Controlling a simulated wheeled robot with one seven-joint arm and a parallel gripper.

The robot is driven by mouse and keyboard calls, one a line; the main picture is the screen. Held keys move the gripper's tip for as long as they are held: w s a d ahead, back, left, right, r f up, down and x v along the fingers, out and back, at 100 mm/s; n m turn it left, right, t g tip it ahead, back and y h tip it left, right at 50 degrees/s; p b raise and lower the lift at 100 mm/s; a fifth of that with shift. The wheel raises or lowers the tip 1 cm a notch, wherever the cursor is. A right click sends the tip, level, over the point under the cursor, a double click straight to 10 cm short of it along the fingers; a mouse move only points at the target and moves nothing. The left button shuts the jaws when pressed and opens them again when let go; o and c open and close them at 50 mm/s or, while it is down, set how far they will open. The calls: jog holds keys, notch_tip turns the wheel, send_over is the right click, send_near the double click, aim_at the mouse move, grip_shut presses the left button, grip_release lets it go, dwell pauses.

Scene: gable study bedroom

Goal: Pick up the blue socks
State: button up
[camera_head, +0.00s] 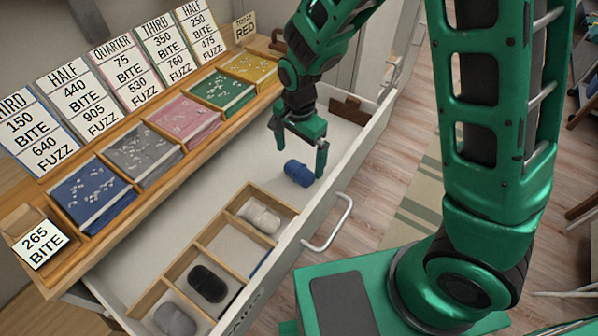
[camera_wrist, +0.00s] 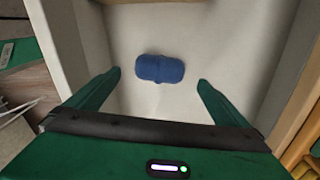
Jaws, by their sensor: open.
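The blue socks (camera_head: 299,172) are a rolled bundle lying on the bare floor of the open white drawer (camera_head: 216,152), outside the wooden divider. In the wrist view the blue socks (camera_wrist: 160,68) lie ahead of the fingertips, roughly centred between them. My green gripper (camera_head: 300,159) is inside the drawer space, pointing down close over the socks. I cannot tell the exact height of the fingertips above the socks.
A wooden divider (camera_head: 226,225) at the drawer's near end holds white, black and grey sock bundles. The drawer's front wall with a handle (camera_head: 331,226) is close on the right. A wooden rack (camera_head: 140,183) of coloured packets and number cards runs along the left.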

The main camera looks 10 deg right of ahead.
aim_at(299, 168)
jog(key=shift+f, duration=3.05)
jog(key=c, duration=1.2)
